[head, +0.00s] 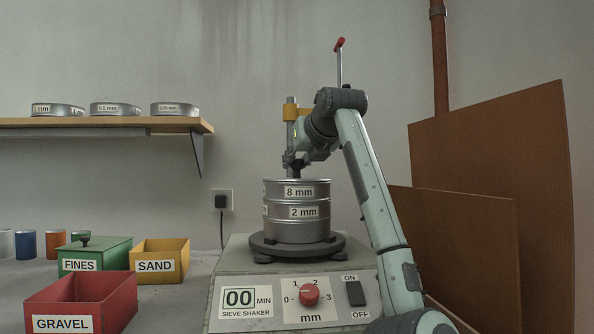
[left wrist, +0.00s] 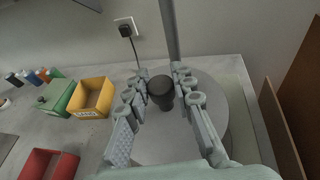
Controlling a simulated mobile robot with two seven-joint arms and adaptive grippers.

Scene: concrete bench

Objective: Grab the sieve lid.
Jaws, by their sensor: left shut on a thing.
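The sieve lid is the flat grey disc (left wrist: 205,125) under my left gripper in the left wrist view, with a dark round knob (left wrist: 160,92) at its middle. In the head view its edge (head: 297,180) shows at the top of the sieve stack, and I see no clear gap between them. The stack has rings marked 8 mm (head: 299,192) and 2 mm (head: 303,212). My left gripper (head: 296,166) points down over the stack. Its fingers (left wrist: 162,82) stand on both sides of the knob, shut on it. My right gripper is not in view.
The stack stands on a sieve shaker (head: 240,268) with an upright post (head: 291,120) behind it. Green FINES (head: 110,252), yellow SAND (head: 182,258) and red GRAVEL (head: 95,297) bins stand left. A shelf (head: 110,125) holds sieves. Brown boards (head: 490,150) lean at right.

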